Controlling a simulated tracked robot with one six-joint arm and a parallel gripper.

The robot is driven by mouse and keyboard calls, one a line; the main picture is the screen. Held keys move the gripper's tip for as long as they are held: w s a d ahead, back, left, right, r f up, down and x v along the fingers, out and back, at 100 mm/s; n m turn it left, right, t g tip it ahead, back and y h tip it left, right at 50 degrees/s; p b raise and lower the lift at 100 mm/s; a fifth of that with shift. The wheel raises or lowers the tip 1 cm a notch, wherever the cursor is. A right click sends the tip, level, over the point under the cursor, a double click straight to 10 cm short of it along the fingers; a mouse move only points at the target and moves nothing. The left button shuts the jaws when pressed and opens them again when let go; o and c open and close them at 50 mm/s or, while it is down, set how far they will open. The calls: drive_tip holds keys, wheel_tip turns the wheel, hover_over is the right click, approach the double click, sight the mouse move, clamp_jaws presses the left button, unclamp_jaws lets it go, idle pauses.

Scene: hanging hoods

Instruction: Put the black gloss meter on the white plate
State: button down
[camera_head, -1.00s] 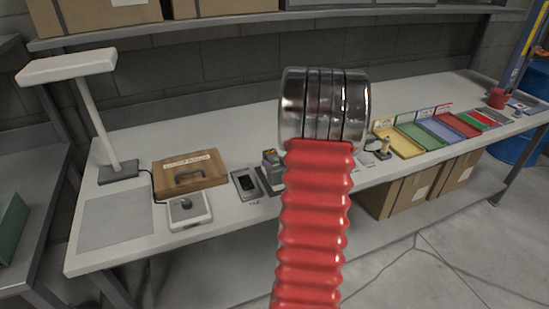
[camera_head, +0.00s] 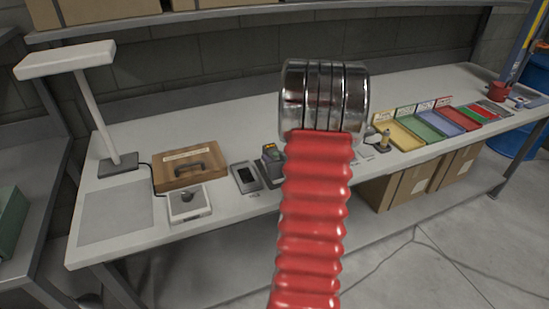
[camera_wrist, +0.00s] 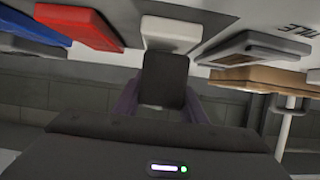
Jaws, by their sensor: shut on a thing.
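In the wrist view, the black gloss meter (camera_wrist: 165,78) is a dark block held between the two purple fingers of my gripper (camera_wrist: 163,98). A pale, flat slab that looks like the white plate (camera_wrist: 171,33) lies just beyond the meter's far end, and the meter overlaps its near edge in this view. I cannot tell whether the meter touches it. In the head view my red bellows arm and its chrome collar hide the gripper.
Blue (camera_wrist: 32,29) and red (camera_wrist: 80,27) blocks lie left of the slab in the wrist view. In the head view, the bench holds a wooden case (camera_head: 190,167), a white scale (camera_head: 188,203), a grey device (camera_head: 245,177), a lamp (camera_head: 95,95) and coloured trays (camera_head: 398,132).

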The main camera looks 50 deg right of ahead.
drive_tip(key=shift+f, duration=0.45)
idle(0.3)
drive_tip(key=c, duration=1)
unclamp_jaws()
drive_tip(key=shift+c, duration=0.2)
drive_tip(key=shift+f, duration=0.1)
drive_tip(key=shift+s, duration=0.1)
drive_tip(key=v, duration=1.3)
drive_tip(key=shift+s+a, duration=0.2)
drive_tip(key=shift+s, duration=0.05)
